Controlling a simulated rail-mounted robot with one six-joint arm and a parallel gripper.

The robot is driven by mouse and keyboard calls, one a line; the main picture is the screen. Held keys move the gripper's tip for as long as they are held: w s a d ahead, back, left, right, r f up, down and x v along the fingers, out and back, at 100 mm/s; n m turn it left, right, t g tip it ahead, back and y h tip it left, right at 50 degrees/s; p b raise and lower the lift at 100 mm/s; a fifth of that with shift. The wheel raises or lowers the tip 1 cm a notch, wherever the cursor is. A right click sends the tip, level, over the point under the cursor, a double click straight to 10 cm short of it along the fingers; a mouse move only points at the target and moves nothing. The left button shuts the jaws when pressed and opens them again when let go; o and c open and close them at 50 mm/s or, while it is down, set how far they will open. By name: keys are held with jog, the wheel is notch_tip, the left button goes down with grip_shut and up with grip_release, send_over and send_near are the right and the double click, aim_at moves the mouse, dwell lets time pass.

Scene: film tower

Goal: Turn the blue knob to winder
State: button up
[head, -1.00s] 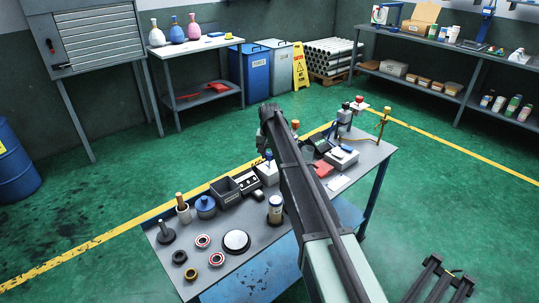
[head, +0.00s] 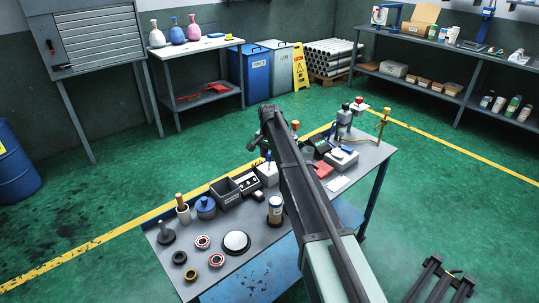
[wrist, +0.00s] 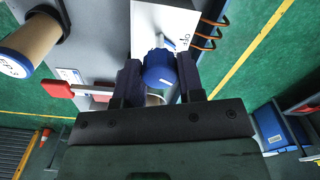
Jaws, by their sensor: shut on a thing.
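The blue knob (wrist: 159,68) sits between the two fingers of my gripper (wrist: 158,76) in the wrist view, with both fingers close against its sides. The gripper is shut on it. A pale pointer or stem shows just above the knob, over a white panel (wrist: 180,22) with small dark lettering that I cannot read fully. In the head view a small blue top (head: 268,155) shows above a white box (head: 267,173) on the workbench, left of my arm. My arm hides most of the gripper there.
The workbench (head: 272,232) carries a dark bin (head: 225,191), a blue-lidded pot (head: 205,206), several rings and a jar (head: 275,208) close to my arm. In the wrist view a red-ended part (wrist: 57,89) and a brown roll (wrist: 32,45) are at the left.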

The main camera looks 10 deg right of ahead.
jog(key=shift+m, duration=1.3)
jog(key=o, duration=0.9)
notch_tip(320, 180, up, 11)
jog(key=p, duration=1.1)
jog(key=shift+f, duration=0.1)
